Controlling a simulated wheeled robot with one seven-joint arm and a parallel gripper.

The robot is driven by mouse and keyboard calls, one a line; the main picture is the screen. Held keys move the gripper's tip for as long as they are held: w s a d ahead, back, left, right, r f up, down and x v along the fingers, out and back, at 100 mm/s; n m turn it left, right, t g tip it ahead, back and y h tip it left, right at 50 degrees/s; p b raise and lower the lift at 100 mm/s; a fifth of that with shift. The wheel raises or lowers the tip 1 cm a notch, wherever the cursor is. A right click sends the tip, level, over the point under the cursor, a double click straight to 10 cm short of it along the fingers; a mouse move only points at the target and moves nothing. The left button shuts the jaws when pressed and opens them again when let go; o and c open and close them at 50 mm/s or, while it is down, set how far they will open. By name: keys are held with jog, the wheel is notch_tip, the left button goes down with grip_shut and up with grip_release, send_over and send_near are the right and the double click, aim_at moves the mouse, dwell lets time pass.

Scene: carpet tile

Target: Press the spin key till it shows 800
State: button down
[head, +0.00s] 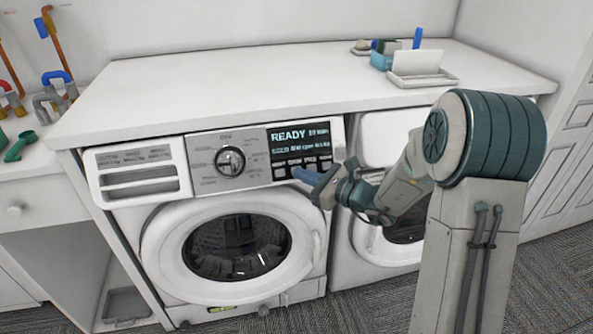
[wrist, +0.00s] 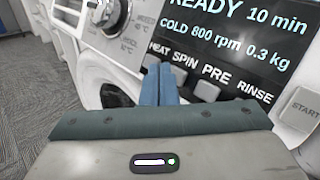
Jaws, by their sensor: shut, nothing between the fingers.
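The washing machine (head: 233,235) stands under the white counter. Its dark display (wrist: 222,38) reads READY, 10 min, COLD, 800 rpm and 0.3 kg in the wrist view. Labels HEAT, SPIN, PRE and RINSE run beneath the readout, with grey keys below them. In the head view my gripper (head: 296,171) is at the panel's lower edge.
A round dial (head: 230,160) and a detergent drawer (head: 137,172) are left of the display. A START key (wrist: 302,108) is at the far right in the wrist view. A second machine (head: 390,135) stands to the right. The white counter (head: 260,75) overhangs the panel.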

jog(key=shift+r, duration=0.1)
jog(key=shift+s+d+r+p, duration=0.2)
jog(key=shift+s+r, duration=0.15)
jog(key=shift+s, duration=0.35)
jog(key=shift+s+d+r+p, duration=0.15)
jog(key=shift+s+d+r, duration=0.15)
jog(key=shift+s, duration=0.45)
jog(key=shift+s+d+r+p, duration=0.15)
jog(key=shift+s+r, duration=0.25)
jog(key=shift+s, duration=0.3)
jog(key=s+r+n+g+h+p, duration=0.2)
jog(key=s+r+n+g+p, duration=0.15)
jog(key=s+n, duration=0.4)
jog(key=s+r+n+g+h+p, duration=0.2)
jog(key=s+n+g, duration=0.35)
jog(key=s, duration=0.35)
jog(key=s+d+r+n+t+h+p, duration=0.1)
jog(key=s+d+r+n+h+p, duration=0.1)
jog(key=d, duration=0.5)
jog(key=s+d+r+n+t+h+p, duration=0.1)
jog(key=s+d+r+n+h+p, duration=0.2)
jog(key=s+d+n+h, duration=0.2)
jog(key=d+n+h, duration=0.2)
jog(key=h, duration=0.1)
jog(key=shift+r+n+h, duration=0.3)
jog(key=shift+r, duration=0.05)
